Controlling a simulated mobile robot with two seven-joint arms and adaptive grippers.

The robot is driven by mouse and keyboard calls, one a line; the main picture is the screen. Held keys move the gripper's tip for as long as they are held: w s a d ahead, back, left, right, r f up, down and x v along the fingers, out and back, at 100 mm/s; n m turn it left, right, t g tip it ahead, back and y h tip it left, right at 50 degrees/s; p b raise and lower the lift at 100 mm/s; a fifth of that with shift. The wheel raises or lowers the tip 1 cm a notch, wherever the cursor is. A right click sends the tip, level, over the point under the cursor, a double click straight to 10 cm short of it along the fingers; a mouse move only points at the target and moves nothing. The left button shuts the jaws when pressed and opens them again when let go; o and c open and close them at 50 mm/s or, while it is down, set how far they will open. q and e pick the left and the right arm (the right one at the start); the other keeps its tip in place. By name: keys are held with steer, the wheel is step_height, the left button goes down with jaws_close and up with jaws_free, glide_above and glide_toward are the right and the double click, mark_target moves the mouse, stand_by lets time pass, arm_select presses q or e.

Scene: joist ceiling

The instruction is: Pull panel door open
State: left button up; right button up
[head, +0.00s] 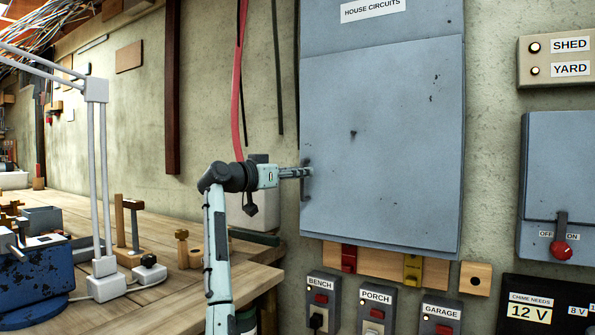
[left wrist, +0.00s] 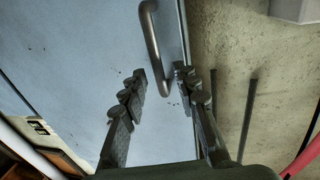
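The panel door (head: 385,140) is a blue-grey metal sheet on the wall cabinet labelled HOUSE CIRCUITS, and it looks closed. Its dark bar handle (head: 306,190) stands upright near the door's left edge. My left gripper (head: 300,172) is level with the handle, with its fingers pointing at it. In the left wrist view the handle (left wrist: 153,38) reaches down between the two spread fingers of my left gripper (left wrist: 162,77). The fingers are open, with gaps showing beside the bar; whether either one touches it I cannot tell. My right gripper is not in view.
A wooden workbench (head: 160,285) with a lamp, blue vise and tools stands at left. Below the cabinet are BENCH, PORCH and GARAGE switches (head: 376,312). A switch box with a red knob (head: 561,250) is at right. A red cable (head: 239,90) hangs left of the cabinet.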

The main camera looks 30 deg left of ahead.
arm_select(q)
steer(key=shift+w, duration=0.1)
jaws_close()
stand_by(0.5)
